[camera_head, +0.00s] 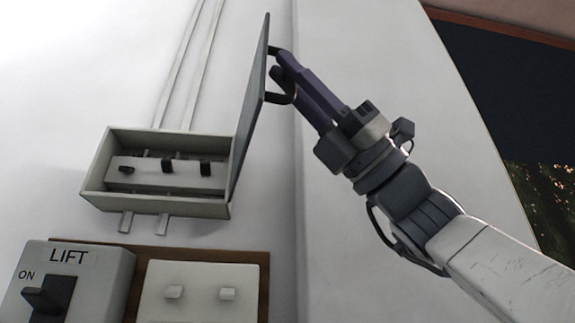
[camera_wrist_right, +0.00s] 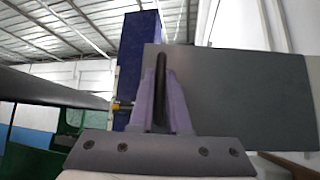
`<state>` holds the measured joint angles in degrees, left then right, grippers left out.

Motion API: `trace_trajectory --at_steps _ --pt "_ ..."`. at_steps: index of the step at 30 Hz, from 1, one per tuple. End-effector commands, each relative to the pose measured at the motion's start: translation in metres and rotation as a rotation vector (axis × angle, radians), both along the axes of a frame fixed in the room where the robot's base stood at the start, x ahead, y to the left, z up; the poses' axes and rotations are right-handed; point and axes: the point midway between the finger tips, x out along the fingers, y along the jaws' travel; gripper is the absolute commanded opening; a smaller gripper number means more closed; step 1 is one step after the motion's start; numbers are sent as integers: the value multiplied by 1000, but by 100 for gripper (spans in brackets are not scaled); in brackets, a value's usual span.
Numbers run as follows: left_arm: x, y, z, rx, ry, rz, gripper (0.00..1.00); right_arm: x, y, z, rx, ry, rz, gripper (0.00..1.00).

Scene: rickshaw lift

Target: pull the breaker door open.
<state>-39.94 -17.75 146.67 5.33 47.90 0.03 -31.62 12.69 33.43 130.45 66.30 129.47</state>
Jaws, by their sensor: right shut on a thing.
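The breaker box (camera_head: 120,200) is a pale open-fronted box on the white wall, with dark switches inside. Its grey breaker door (camera_head: 250,115) stands swung out on the box's right side, seen nearly edge-on, so the box interior is exposed. A dark bar handle (camera_head: 283,98) sticks out from the door's outer face. My right gripper (camera_head: 283,77) is shut on this handle. In the right wrist view the dark handle (camera_wrist_right: 160,72) runs upright between the purple fingers, before the grey door panel (camera_wrist_right: 235,95). My left gripper is not in view.
Below the box are a grey LIFT switch (camera_head: 75,275) with a dark lever and a pale switch plate (camera_head: 200,292) on a brown board. Pale conduits (camera_head: 187,70) run up the wall. The right wrist view shows a green vehicle (camera_wrist_right: 35,150) at left and a blue column (camera_wrist_right: 137,55).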

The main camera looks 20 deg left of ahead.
Motion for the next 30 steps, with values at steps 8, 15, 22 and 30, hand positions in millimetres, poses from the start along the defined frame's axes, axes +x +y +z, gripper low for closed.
trace_trajectory --at_steps 8,15,22,30 --pt "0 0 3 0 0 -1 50 4 2 0 0 4 11 0" --pt "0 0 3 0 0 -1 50 4 3 0 1 4 12 0" --pt "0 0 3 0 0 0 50 3 2 0 1 2 13 45" --pt "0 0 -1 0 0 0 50 5 0 -5 0 1 12 45"
